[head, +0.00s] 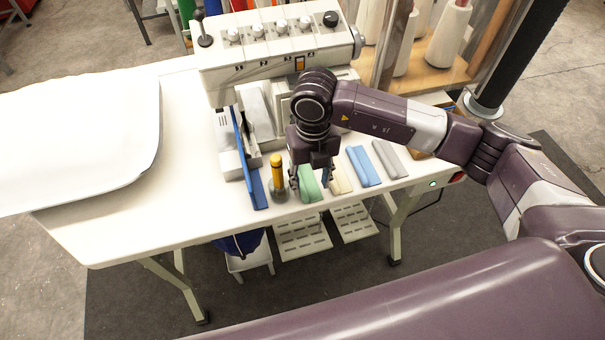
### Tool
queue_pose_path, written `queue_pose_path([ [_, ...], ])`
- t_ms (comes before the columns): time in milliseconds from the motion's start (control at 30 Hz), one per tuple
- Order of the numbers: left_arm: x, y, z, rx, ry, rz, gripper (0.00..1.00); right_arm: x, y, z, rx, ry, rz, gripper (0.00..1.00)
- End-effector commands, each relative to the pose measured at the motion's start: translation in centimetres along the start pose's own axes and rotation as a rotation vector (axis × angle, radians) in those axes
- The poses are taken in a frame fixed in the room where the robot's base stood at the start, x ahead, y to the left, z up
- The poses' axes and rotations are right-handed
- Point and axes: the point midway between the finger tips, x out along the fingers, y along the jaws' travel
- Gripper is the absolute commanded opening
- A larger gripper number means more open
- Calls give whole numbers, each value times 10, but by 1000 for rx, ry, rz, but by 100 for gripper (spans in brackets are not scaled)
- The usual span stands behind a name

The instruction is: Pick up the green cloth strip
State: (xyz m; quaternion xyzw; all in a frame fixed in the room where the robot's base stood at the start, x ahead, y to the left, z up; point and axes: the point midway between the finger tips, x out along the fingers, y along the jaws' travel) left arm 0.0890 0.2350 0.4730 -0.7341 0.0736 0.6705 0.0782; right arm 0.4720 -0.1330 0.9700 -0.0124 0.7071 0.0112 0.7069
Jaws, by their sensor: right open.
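The green cloth strip (309,186) lies on the white table, near its front edge. My right gripper (312,183) points down over the strip, with its fingers apart. Its wrist hides the far end of the strip. I cannot tell how far the fingertips are above the table. My left gripper is not in view.
A cream strip (340,180), a blue strip (363,167) and a grey strip (389,159) lie to the right. A yellow-topped tool (277,175) stands close on the left, beside a long blue strip (258,190). A sewing machine (280,40) stands behind. The white table (110,225) is clear at front left.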

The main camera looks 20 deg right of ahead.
Motion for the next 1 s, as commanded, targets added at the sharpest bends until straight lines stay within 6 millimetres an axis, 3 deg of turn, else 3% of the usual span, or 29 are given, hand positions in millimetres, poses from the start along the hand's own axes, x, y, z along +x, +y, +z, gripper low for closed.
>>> queue_pose_path([
  [200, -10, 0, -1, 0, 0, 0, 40, 20, 1, 0, 0, 0, 2, 42],
  [400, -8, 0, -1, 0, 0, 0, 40, 21, 1, 0, -1, -1, 2, 42],
  [800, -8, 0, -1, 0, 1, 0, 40, 21, 1, 0, 0, 0, 2, 0],
  [1000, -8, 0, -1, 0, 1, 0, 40, 21, 1, 0, 0, 0, 2, 0],
])
